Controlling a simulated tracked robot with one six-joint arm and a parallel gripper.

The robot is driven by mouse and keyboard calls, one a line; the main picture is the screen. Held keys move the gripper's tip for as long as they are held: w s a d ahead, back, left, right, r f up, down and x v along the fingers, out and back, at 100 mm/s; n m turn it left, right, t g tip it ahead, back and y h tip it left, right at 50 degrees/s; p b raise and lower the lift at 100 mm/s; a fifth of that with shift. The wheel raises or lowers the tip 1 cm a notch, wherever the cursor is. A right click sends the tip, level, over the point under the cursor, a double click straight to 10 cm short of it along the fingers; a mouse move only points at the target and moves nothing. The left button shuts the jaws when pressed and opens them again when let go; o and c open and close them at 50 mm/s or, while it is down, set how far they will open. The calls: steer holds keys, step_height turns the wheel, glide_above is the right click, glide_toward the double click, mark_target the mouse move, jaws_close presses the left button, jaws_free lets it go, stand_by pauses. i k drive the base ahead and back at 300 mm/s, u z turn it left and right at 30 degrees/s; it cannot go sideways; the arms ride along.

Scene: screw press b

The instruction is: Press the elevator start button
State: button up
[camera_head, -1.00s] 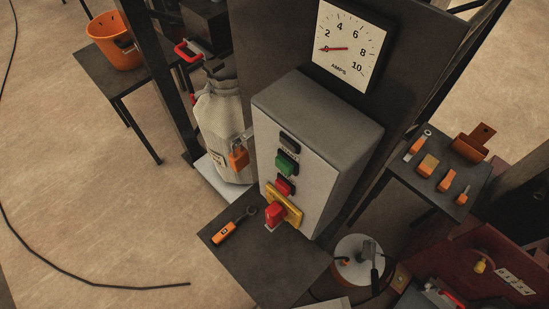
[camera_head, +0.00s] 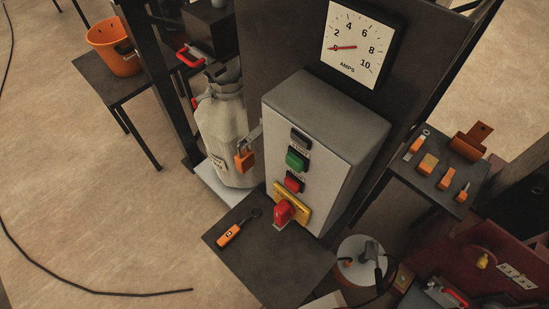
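A grey control box (camera_head: 335,118) stands upright in the middle of the head view, below an amps gauge (camera_head: 362,42). Its pale front has a column of controls. At the top is a dark element (camera_head: 300,138), then a green button (camera_head: 296,160), then a red button (camera_head: 293,182). At the bottom is a red knob or stop control (camera_head: 284,211) on a yellow plate (camera_head: 295,197). The small labels are too blurred to read, so I cannot tell which is marked elevator start. My gripper is not in view, and nothing touches the buttons.
A dark table (camera_head: 262,270) below the box holds an orange-handled tool (camera_head: 231,235). A side table (camera_head: 411,178) with orange items stands right. Floor at left is mostly clear, with a cable (camera_head: 95,291).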

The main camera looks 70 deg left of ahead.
mark_target(297, 164)
steer(key=u, duration=1.9)
steer(key=k, duration=1)
steer(key=u, duration=0.5)
steer(key=i, duration=0.95)
steer(key=z, duration=0.1)
